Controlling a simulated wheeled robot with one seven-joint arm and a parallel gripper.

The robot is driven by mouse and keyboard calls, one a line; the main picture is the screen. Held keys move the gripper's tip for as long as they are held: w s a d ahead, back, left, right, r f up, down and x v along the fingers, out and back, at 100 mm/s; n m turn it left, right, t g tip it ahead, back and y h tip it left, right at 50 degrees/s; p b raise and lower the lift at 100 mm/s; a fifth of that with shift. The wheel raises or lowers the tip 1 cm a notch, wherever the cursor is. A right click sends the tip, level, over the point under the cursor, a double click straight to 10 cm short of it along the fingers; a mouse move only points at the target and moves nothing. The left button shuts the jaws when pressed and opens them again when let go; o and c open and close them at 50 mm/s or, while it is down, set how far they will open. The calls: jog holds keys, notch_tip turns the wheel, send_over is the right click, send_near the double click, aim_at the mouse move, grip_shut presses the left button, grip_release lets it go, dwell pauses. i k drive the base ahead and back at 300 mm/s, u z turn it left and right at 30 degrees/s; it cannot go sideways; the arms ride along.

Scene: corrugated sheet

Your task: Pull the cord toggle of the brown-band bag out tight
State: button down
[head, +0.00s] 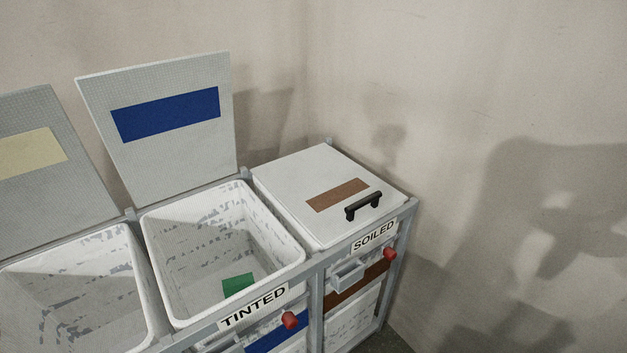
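The brown-band bag is the right-hand one, under the SOILED label (374,236). Its brown band (350,288) and pale front (352,325) show below the frame rail. A red cord toggle (390,254) sits at the front right, just below the label and close against the frame. How much cord is out cannot be told. The lid (300,185) over this bag is shut, with a brown patch (337,194) and a black handle (363,206). My gripper is not in view.
The TINTED bag (165,270) stands open, its blue-patch lid (165,115) raised, a green piece (238,285) inside and a red toggle (290,320) in front. Another open bag (75,285) is at left. A small grey tray (347,276) juts out beside the brown band. Walls stand behind and right.

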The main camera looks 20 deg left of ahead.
aim_at(390, 253)
jog(key=u, duration=2.75)
jog(key=k, duration=0.85)
jog(key=z, duration=1.65)
jog(key=i, duration=0.5)
jog(key=u, duration=0.05)
